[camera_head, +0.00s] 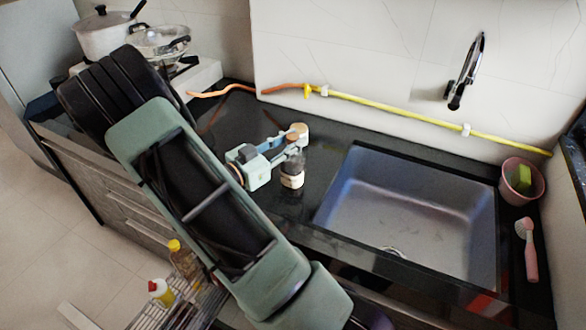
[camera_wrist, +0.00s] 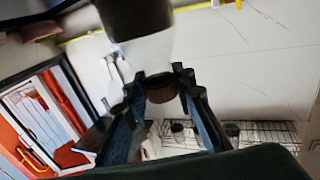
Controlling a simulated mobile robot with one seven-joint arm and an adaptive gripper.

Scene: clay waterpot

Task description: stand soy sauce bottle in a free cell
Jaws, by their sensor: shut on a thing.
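The soy sauce bottle (camera_head: 292,178), dark with a pale label, is upright or nearly so over the dark counter left of the sink. My gripper (camera_head: 290,152) is shut on its upper part. I cannot tell whether its base touches the counter. In the wrist view the bottle (camera_wrist: 145,50) fills the top middle, with my gripper's fingers (camera_wrist: 162,95) on either side of its narrow brown end. A wire rack (camera_head: 205,308) at the lower left holds a yellow-capped bottle (camera_head: 183,260) and a red-capped bottle (camera_head: 160,291). My arm hides part of the rack, so its free cells are unclear.
The sink (camera_head: 405,220) is right of the bottle. A yellow hose (camera_head: 390,107) runs along the wall behind. A pink cup with a sponge (camera_head: 521,180) and a pink brush (camera_head: 528,250) are at the far right. Pots (camera_head: 108,34) stand at the back left.

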